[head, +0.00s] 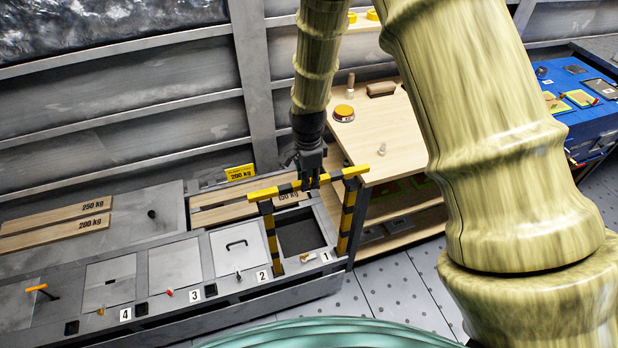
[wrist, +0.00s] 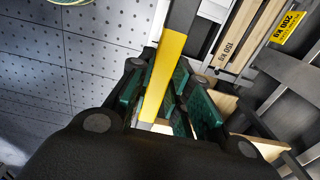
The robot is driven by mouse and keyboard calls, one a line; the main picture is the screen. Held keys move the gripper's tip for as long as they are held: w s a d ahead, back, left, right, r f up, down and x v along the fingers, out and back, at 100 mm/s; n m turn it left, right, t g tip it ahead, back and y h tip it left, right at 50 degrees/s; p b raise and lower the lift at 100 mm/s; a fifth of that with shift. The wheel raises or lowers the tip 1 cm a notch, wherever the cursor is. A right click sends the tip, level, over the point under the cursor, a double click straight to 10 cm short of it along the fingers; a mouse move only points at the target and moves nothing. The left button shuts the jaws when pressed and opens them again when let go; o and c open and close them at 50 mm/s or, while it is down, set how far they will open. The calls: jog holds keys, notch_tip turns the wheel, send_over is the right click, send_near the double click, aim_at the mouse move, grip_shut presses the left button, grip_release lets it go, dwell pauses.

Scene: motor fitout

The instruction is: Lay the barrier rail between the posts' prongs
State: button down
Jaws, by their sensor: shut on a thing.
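The barrier rail (head: 263,194), a yellow and black striped bar, spans the tops of two striped posts. The left post (head: 272,240) and the right post (head: 346,222) stand upright at the bench's front near hatch 1. My gripper (head: 308,183) is over the rail's middle, shut on it. In the wrist view the rail (wrist: 167,68) runs between the green-padded fingers of my gripper (wrist: 160,95). The rail's ends reach the post tops and stick out a little beyond. The prongs are too small to make out, so I cannot tell whether the rail rests between them or just above.
The grey bench (head: 175,265) has numbered hatches, small levers and an open dark bay (head: 300,237) behind the posts. Weight-marked planks (head: 60,222) lie on it. A wooden table (head: 385,135) with an orange button (head: 343,113) stands behind right. A blue case (head: 580,95) is far right.

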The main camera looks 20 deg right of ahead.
jog(key=shift+a+f, duration=0.1)
jog(key=shift+f, duration=0.05)
dwell(0.6)
jog(key=shift+f+b, duration=0.5)
jog(key=shift+f, duration=0.5)
jog(key=shift+f, duration=1.3)
dwell(2.7)
jog(key=c, duration=1.3)
grip_release()
jog(key=shift+o, duration=0.2)
notch_tip(320, 180, up, 12)
